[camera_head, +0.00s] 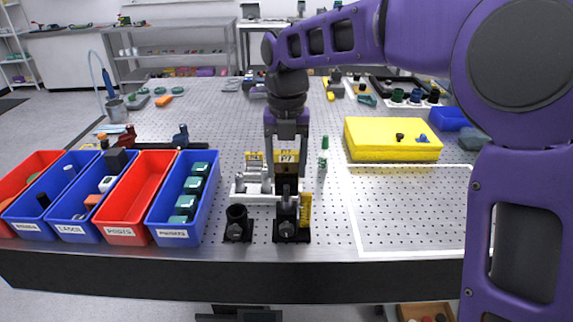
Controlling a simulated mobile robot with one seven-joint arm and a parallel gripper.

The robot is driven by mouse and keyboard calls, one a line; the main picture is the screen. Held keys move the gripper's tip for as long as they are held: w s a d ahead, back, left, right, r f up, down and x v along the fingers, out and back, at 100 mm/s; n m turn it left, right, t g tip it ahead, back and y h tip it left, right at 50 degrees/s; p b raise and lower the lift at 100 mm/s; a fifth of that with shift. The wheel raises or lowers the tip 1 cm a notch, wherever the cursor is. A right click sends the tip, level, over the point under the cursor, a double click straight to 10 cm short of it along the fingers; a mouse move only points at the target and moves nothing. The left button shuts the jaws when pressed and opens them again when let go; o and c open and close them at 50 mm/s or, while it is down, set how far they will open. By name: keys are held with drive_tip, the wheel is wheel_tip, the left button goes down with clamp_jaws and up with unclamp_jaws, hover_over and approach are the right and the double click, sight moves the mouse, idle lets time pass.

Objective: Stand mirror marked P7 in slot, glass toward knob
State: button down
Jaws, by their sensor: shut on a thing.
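The mirror marked P7 (286,157) shows as a dark upright plate with a yellow label along its top. My gripper (287,150) points down from above and is shut on it. The label faces the camera; which way the glass faces I cannot tell. A second yellow-labelled piece (254,157) stands just left, over a pale metal stand (250,188); its mark is too small to read surely. Black mounts (291,232) stand in front and below, one with a yellow ribbed piece (305,210) beside it. The slot and knob cannot be told apart clearly here.
Red and blue bins (190,200) fill the left front of the perforated table (215,105). A small green-topped bottle (323,155) stands close right of the gripper. A yellow box (390,140) lies further right. The white-outlined area (410,210) is clear.

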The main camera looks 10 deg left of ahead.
drive_tip(key=shift+f, duration=0.15)
drive_tip(key=shift+c, duration=0.5)
unclamp_jaws()
wheel_tip(320, 180, up, 12)
drive_tip(key=shift+r+p, duration=0.2)
drive_tip(key=shift+p, duration=0.5)
drive_tip(key=shift+w, duration=0.1)
